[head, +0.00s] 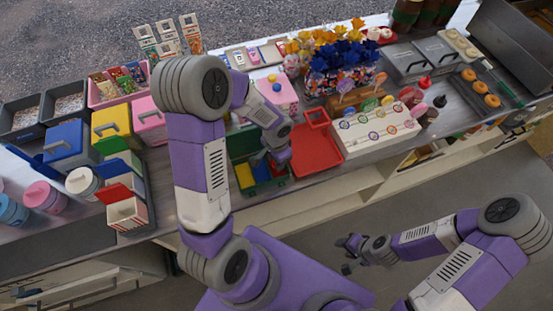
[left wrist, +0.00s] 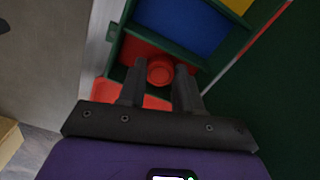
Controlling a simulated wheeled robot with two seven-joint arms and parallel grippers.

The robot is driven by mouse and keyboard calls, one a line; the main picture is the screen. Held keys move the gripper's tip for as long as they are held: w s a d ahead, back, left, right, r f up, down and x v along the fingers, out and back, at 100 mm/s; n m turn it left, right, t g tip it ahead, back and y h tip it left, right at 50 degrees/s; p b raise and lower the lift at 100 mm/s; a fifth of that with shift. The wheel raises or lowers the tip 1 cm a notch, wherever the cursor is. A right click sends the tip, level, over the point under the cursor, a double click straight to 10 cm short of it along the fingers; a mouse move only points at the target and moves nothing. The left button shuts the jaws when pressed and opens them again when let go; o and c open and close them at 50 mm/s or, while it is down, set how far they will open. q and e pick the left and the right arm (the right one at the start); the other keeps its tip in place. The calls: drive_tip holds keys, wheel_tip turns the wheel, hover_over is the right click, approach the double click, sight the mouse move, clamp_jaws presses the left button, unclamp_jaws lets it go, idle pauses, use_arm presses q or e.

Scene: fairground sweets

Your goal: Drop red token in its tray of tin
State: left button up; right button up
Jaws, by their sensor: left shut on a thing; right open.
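The green tin (head: 237,147) stands open near the table's front edge, with coloured trays inside. In the left wrist view its blue tray (left wrist: 180,25), a yellow tray (left wrist: 238,5) and a red tray (left wrist: 135,48) show. My left gripper (head: 277,157) is over the tin's right part; in the left wrist view its fingers (left wrist: 160,90) are shut on the red token (left wrist: 160,70), a small round red disc. The token appears over the red tray; its height above it is hard to tell. My right gripper (head: 345,255) is open and empty, off the table.
A red tray-like piece (head: 318,152) lies right beside the tin. A white lollipop stand (head: 375,130) stands further right. A pink box (head: 278,90) is behind the tin, and a red-and-white box (head: 126,212) is at the left front. The floor before the table is clear.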

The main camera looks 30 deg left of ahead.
use_arm(q)
drive_tip(key=shift+f, duration=0.1)
drive_tip(key=o, duration=1.1)
wheel_tip(320, 180, up, 9)
drive_tip(key=p, duration=0.7)
drive_tip(key=shift+s, duration=0.1)
